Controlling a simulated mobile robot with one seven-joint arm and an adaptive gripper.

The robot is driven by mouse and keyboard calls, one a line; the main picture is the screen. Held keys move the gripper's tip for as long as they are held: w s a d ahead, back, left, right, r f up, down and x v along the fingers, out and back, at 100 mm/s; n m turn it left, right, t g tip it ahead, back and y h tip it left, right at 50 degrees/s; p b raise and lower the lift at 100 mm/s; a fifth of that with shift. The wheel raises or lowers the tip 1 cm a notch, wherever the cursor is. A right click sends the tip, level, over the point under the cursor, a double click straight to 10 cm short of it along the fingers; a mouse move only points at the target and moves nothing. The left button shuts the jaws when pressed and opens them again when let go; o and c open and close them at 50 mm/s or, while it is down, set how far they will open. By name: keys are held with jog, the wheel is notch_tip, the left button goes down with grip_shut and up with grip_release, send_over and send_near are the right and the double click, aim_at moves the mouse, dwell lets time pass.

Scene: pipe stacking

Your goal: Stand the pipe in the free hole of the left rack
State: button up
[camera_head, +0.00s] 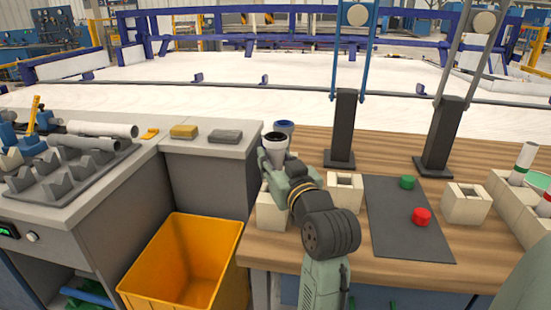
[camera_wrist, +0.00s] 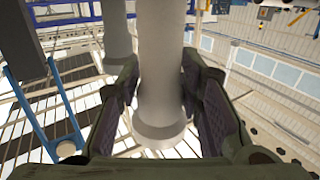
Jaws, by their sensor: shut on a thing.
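A grey pipe with a pale collar (camera_head: 275,146) is upright in my gripper (camera_head: 272,163); it also shows between the fingers in the wrist view (camera_wrist: 160,75). Its lower end is hidden in both views. A second pipe with a blue rim (camera_head: 284,126) stands just behind it; a grey pipe in the wrist view (camera_wrist: 114,38) shows beside the held one. The beige left rack (camera_head: 270,213) is below my gripper, largely covered by my arm. A beige block with an open, empty-looking square hole (camera_head: 345,180) is right of my arm. I cannot tell whether the held pipe touches the rack.
Two dark posts (camera_head: 343,128) (camera_head: 440,135) stand behind the dark mat (camera_head: 400,235), which bears a green cap (camera_head: 407,182) and a red cap (camera_head: 422,216). Another beige block (camera_head: 465,204) is at right. A yellow bin (camera_head: 190,255) stands left of the table.

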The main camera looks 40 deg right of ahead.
jog(key=shift+f+b, duration=0.45)
jog(key=shift+f, duration=0.4)
jog(key=o, duration=1.2)
jog(key=v, duration=1.2)
